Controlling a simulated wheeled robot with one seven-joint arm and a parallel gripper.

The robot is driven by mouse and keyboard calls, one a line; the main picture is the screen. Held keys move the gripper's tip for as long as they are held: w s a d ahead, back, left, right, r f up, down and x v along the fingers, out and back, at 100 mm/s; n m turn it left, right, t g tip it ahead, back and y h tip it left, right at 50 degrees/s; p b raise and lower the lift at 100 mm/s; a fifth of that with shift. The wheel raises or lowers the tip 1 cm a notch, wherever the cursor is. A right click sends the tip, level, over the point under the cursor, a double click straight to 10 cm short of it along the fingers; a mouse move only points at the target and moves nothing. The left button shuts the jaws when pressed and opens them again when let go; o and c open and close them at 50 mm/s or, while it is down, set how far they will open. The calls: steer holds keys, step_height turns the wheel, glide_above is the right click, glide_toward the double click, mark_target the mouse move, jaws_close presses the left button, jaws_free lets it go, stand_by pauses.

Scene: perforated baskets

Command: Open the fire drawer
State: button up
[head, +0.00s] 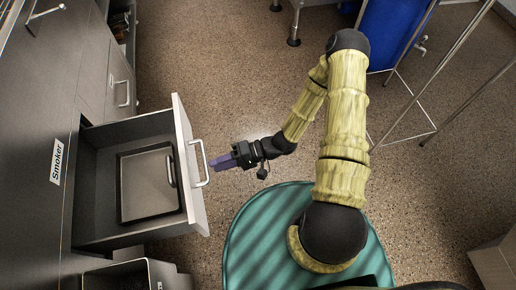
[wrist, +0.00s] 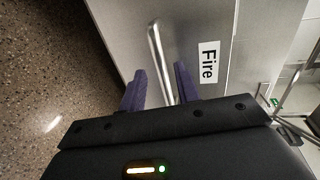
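The fire drawer (head: 189,150) stands pulled out from the cabinet on the left in the head view. My gripper (head: 213,162) is close in front of the handle. In the wrist view its purple fingers (wrist: 160,75) are apart, one on each side of the handle's line, with gaps visible. Whether the tips reach past the bar is unclear.
A "Smoker" label (head: 57,161) is on the cabinet. Another handled front (head: 122,93) is above, and a dark open bin (head: 135,275) is below. A blue panel (head: 390,32) stands top right.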

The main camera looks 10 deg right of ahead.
steer(key=p+v, duration=0.2)
steer(key=v, duration=1)
steer(key=shift+d+p, duration=0.35)
